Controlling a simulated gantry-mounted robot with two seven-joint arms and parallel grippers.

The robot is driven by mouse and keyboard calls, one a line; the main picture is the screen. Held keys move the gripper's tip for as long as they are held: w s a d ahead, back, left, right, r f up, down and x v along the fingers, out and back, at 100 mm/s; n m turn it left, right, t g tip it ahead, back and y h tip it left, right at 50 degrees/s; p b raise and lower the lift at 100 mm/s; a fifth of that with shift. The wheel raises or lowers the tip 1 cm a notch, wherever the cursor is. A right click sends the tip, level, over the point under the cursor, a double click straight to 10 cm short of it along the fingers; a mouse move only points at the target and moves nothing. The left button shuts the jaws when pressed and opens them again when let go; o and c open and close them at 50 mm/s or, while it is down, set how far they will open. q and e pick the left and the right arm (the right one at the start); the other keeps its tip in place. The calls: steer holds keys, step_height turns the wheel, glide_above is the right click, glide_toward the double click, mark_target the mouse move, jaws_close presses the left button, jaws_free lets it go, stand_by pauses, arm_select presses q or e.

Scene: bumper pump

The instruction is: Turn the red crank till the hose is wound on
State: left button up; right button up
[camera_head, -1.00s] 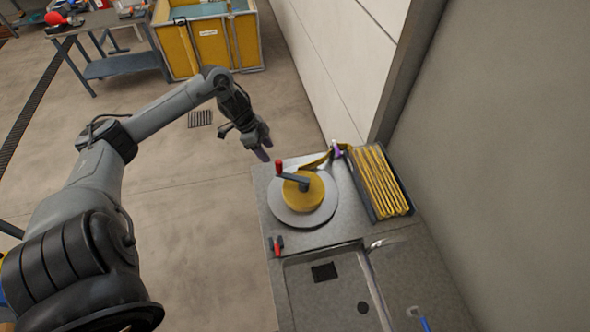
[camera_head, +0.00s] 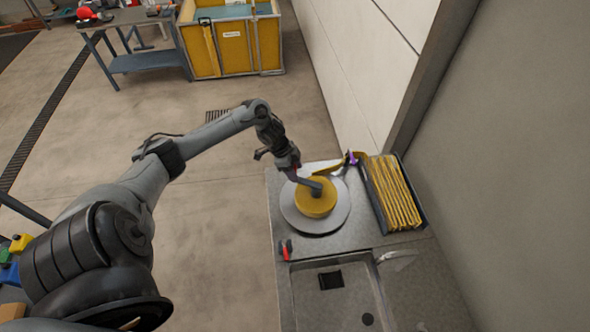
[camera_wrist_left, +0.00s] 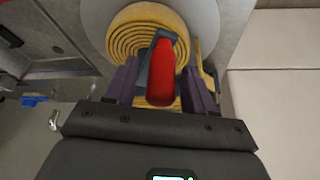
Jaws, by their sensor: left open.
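The red crank handle (camera_wrist_left: 160,78) stands between the two purple fingers of my left gripper (camera_wrist_left: 160,90) in the left wrist view. The fingers are open, one on each side of it. In the head view my left gripper (camera_head: 290,174) is over the left edge of the reel and hides the red handle; the grey crank arm (camera_head: 310,185) shows. The yellow hose (camera_head: 318,204) is coiled on the round grey reel plate (camera_head: 330,223), and it also shows as a spiral in the left wrist view (camera_wrist_left: 132,32). A yellow strip of hose (camera_head: 335,167) runs from behind the reel towards a purple piece. My right gripper is not in view.
A dark tray with folded yellow hose (camera_head: 397,195) stands right of the reel, near the wall. A sink (camera_head: 332,284) and a small red-handled item (camera_head: 286,251) are in front. The floor left of the counter is clear.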

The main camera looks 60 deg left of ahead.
arm_select(q)
jaws_close()
stand_by(0.3)
